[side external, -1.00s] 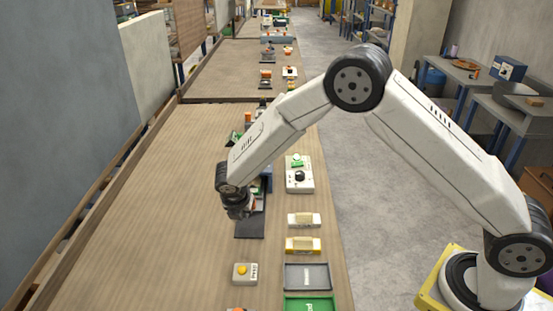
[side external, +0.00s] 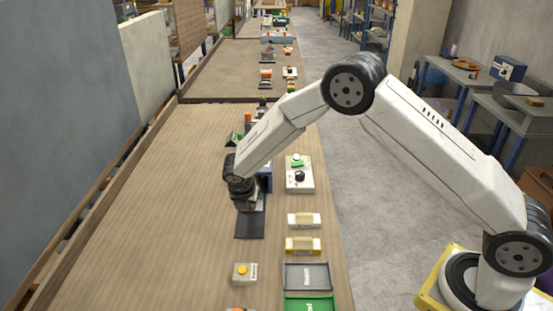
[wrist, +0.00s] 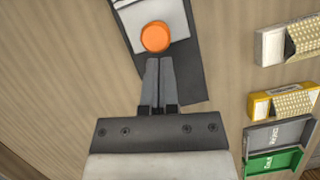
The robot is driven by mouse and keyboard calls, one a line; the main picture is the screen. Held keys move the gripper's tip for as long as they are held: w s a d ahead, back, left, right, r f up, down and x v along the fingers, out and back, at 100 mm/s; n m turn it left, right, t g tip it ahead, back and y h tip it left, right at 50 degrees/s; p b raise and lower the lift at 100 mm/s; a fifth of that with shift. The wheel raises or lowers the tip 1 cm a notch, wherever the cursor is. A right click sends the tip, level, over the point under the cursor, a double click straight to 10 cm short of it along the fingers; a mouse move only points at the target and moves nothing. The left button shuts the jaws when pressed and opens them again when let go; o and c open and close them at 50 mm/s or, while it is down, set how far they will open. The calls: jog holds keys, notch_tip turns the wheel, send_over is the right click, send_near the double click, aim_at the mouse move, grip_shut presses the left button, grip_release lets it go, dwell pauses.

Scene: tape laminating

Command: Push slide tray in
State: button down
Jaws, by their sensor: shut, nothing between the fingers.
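In the wrist view, a pale tray with a round orange knob (wrist: 155,36) lies on a dark flat base (wrist: 187,85). I take this to be the slide tray. My gripper (wrist: 160,62) is shut and empty, with its fingertips just at the near edge of the knob; I cannot tell whether they touch. In the side external view, my gripper (side external: 243,207) is low over the dark base (side external: 250,227), in front of a blue machine (side external: 265,181) that my arm partly covers. The tray itself is hidden there.
To the right stand a white box with a dial (side external: 299,175), a white holder (side external: 304,220), a yellow holder (side external: 303,245), a grey tray (side external: 307,276) and a green tray (side external: 310,304). A box with a yellow button (side external: 245,272) sits nearer. The table's left side is clear.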

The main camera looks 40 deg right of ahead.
jog(key=shift+w+d, duration=1.5)
